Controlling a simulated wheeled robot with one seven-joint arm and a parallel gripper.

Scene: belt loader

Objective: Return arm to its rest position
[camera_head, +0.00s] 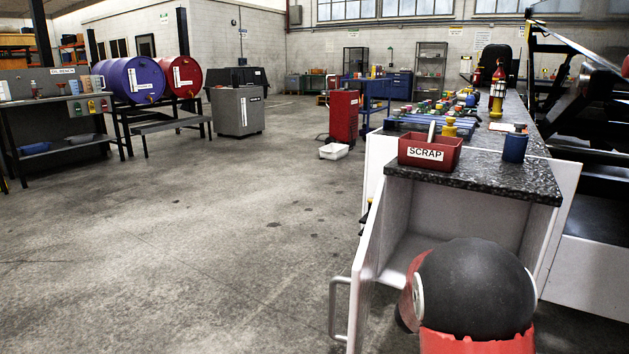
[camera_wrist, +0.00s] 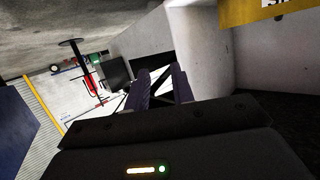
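My gripper (camera_wrist: 159,70) shows in the wrist view. Its two dark fingers stand apart with nothing seen between them. The wrist view is tilted, with a pale wall or panel beside the fingers and a dark area to the right. In the head view, a black and red part of my arm fills the lower right, in front of the open white cabinet (camera_head: 415,225). My gripper itself does not show in the head view.
The cabinet door (camera_head: 366,262) stands open beside my arm. On the counter (camera_head: 490,175) above are a red SCRAP bin (camera_head: 429,154), a blue cup (camera_head: 514,147) and several small items. The concrete floor to the left is clear. A white tray (camera_head: 333,151) lies on it.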

